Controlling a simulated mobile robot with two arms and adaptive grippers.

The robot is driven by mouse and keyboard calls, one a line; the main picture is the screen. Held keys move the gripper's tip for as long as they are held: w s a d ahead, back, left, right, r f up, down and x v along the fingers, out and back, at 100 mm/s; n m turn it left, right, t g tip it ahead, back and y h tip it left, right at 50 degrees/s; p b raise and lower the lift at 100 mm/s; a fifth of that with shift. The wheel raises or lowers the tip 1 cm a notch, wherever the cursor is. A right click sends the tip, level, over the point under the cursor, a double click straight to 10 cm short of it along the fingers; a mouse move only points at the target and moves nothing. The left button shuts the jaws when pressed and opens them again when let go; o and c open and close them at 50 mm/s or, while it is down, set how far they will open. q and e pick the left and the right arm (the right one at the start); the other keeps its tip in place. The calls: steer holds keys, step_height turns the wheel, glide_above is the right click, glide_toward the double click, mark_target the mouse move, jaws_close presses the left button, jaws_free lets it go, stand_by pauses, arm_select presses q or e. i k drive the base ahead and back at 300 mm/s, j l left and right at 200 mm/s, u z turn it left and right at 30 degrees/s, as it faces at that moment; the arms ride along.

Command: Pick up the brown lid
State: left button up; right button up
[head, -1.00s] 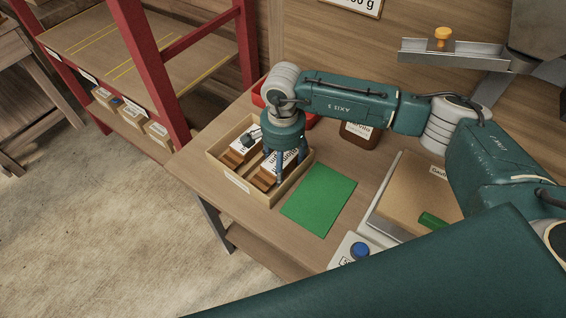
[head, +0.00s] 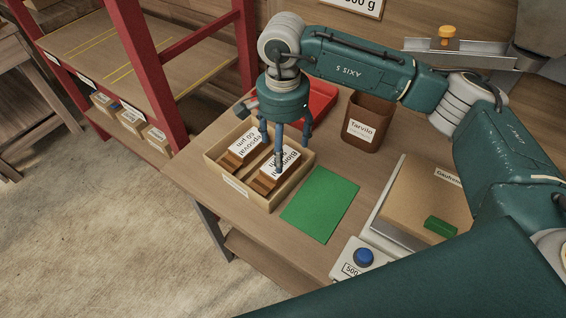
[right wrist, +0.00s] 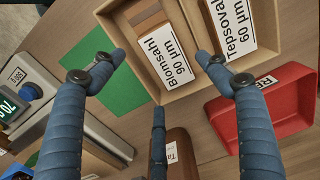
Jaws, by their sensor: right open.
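I cannot make out a separate brown lid. A brown open container (head: 367,122) labelled "Tarvilo" stands behind the green mat, and part of it shows in the right wrist view (right wrist: 178,145). Two brown blocks with white labels lie in a wooden crate (head: 239,185): "Blomsahl 90 µm" (head: 264,183) and "Tepsoval 60 µm" (head: 230,160). My right gripper (head: 283,147) is open above the crate, over the Blomsahl block, with its three fingers spread and empty. The fingers also show in the right wrist view (right wrist: 165,78). My left gripper is out of view.
A red tray (head: 322,100) lies behind the crate. A green mat (head: 320,204) lies flat and bare right of it. A red-framed shelf (head: 160,75) stands at the left.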

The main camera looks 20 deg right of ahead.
mark_target(426, 200)
steer(key=k, duration=1.5)
